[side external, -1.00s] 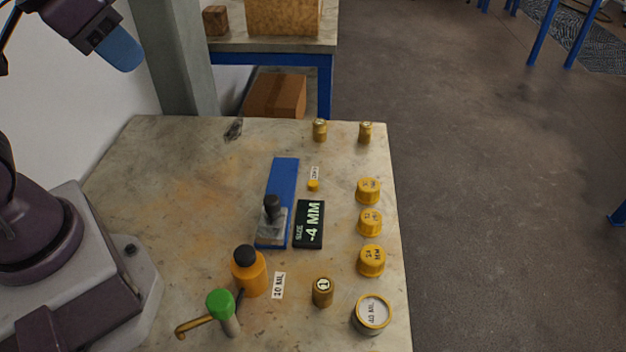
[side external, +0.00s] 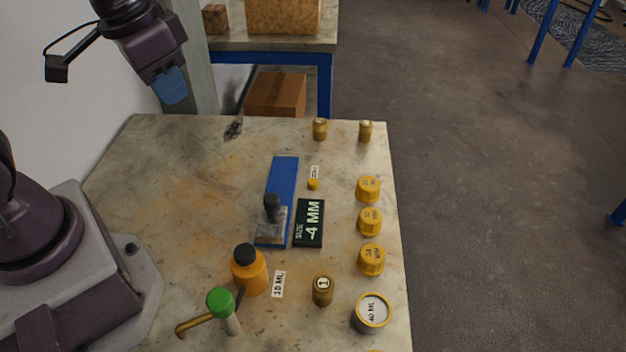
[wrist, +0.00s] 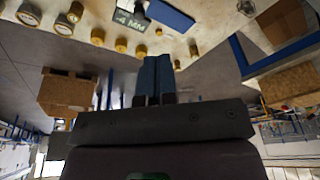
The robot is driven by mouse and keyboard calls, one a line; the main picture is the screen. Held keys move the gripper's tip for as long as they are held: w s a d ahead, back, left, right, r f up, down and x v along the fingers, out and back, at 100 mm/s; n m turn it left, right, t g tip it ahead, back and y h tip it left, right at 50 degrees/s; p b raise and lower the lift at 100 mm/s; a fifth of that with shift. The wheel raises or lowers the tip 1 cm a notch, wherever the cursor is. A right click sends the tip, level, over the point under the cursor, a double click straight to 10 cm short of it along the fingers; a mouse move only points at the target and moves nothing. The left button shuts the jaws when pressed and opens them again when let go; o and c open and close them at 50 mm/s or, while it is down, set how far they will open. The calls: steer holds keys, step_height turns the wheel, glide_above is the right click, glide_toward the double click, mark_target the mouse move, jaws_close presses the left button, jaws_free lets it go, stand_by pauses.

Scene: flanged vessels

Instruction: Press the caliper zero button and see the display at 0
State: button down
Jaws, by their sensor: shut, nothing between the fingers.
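The caliper's blue bar (side external: 283,180) lies on the table, with a grey block and dark knob (side external: 272,208) at its near end. The black display (side external: 309,222) beside it reads "SIZE -4 MM". A small yellow button (side external: 313,184) sits beyond the display, next to a small white label (side external: 314,172) whose text is too small to read. My gripper (side external: 173,88) is shut and empty, raised over the table's far left, well away from the button. In the wrist view, its blue fingers (wrist: 155,78) are together, and the display (wrist: 131,20) shows at the top.
Yellow caps (side external: 370,221) line the right edge; brass weights (side external: 320,129) stand at the far edge. An orange bottle (side external: 249,270), a green-topped tool (side external: 222,307), a numbered brass weight (side external: 322,291) and a "40 ML" vessel (side external: 371,312) stand nearer. The table's left middle is clear.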

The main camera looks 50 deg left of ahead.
steer(key=w+f+m, duration=0.3)
steer(key=w+f, duration=0.5)
steer(key=m+t+h, duration=0.2)
steer(key=m+t, duration=0.4)
steer(key=m, duration=0.1)
glide_above(313, 184)
step_height(313, 184, down, 8)
steer(key=f, duration=0.1)
steer(key=shift+w+r, duration=0.1)
steer(key=shift+r, duration=0.15)
steer(key=shift+f, duration=0.1)
steer(key=shift+f, duration=4.35)
steer(key=shift+f, duration=0.4)
